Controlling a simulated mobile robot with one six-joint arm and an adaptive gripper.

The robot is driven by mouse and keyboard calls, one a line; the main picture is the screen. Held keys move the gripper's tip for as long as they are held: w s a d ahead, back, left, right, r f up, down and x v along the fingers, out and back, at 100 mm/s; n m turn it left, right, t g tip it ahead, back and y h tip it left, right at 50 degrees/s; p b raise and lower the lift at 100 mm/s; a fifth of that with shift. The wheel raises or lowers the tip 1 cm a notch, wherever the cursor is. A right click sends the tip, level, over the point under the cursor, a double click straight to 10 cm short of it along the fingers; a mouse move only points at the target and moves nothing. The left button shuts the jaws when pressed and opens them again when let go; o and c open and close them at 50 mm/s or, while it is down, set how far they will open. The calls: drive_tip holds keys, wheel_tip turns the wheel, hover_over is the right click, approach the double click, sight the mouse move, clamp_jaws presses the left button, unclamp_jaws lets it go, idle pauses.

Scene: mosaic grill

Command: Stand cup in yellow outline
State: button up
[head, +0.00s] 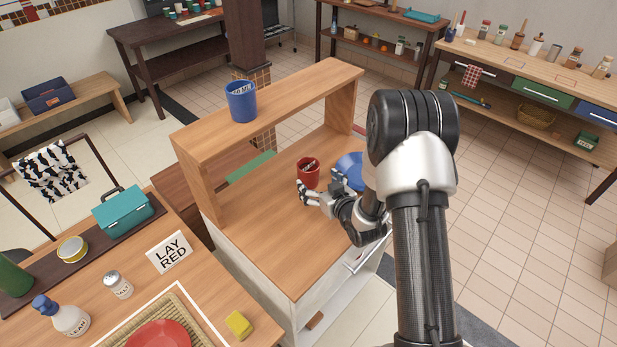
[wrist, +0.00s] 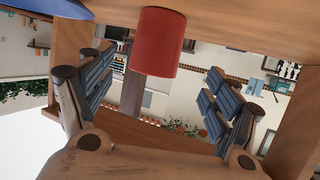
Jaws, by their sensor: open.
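A red cup (head: 308,176) stands on the wooden counter under the raised shelf, with something dark showing in its mouth. My gripper (head: 316,194) is open just in front of the cup, low over the counter. In the wrist view the red cup (wrist: 157,42) appears upside down between and beyond the spread fingers, apart from both. A blue cup (head: 241,101) with lettering stands on top of the shelf. I cannot make out a yellow outline in either view.
The wooden shelf (head: 290,88) bridges the counter above. A "LAY RED" sign (head: 169,252), red plate (head: 160,335) and yellow sponge (head: 238,325) are at lower left.

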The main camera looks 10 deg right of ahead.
sight(305, 168)
drive_tip(key=x, duration=0.3)
drive_tip(key=b+x, duration=0.1)
drive_tip(key=x, duration=0.5)
drive_tip(key=shift+w+d+f+b, duration=0.2)
drive_tip(key=shift+d+b, duration=0.05)
drive_tip(key=shift+b, duration=0.15)
drive_tip(key=shift+r, duration=0.1)
drive_tip(key=c, duration=1.4)
drive_tip(key=shift+o, duration=0.2)
